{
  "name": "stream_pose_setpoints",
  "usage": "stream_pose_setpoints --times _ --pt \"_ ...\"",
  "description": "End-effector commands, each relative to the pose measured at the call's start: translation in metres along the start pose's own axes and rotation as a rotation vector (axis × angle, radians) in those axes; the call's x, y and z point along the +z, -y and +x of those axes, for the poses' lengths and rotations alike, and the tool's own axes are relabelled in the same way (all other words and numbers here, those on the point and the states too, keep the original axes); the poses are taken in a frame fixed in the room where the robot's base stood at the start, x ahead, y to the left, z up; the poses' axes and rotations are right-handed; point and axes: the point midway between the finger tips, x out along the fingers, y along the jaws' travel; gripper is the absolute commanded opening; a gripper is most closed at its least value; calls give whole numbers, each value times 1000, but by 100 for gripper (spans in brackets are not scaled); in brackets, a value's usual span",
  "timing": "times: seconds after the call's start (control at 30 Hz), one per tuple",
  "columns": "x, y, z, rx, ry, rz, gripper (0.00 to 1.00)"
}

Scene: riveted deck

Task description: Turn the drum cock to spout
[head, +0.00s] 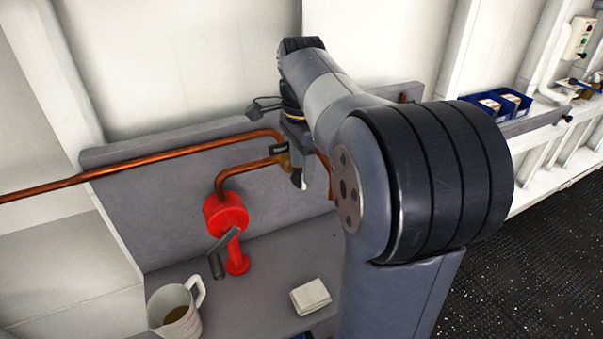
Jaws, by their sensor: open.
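A copper pipe (140,175) runs along the grey back panel. Where its branches meet there is a brass fitting (285,161) with a small black label (278,149), whose text is too small to read; it looks like the drum cock. Its handle is hidden by my arm, so I cannot tell which way it points. My gripper (303,177) is right at the fitting, pointing down, seen from behind and open. I cannot tell whether it touches the cock. No spout can be made out clearly.
A red hand pump (226,212) with a grey crank (222,254) stands left of my gripper. A measuring jug (176,312) with brown liquid and a folded white cloth (310,297) are on the grey bench. Blue bins (503,102) sit at the right.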

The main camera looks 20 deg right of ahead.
Motion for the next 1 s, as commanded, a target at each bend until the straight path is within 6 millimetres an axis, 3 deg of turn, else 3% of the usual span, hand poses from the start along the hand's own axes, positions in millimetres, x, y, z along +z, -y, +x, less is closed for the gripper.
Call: stream_pose_setpoints --times 0.23,0.57,1.0 --pt "0 0 28 1 0 0 45" --pt "0 0 31 0 0 0 45" --pt "0 0 31 0 0 0 9"
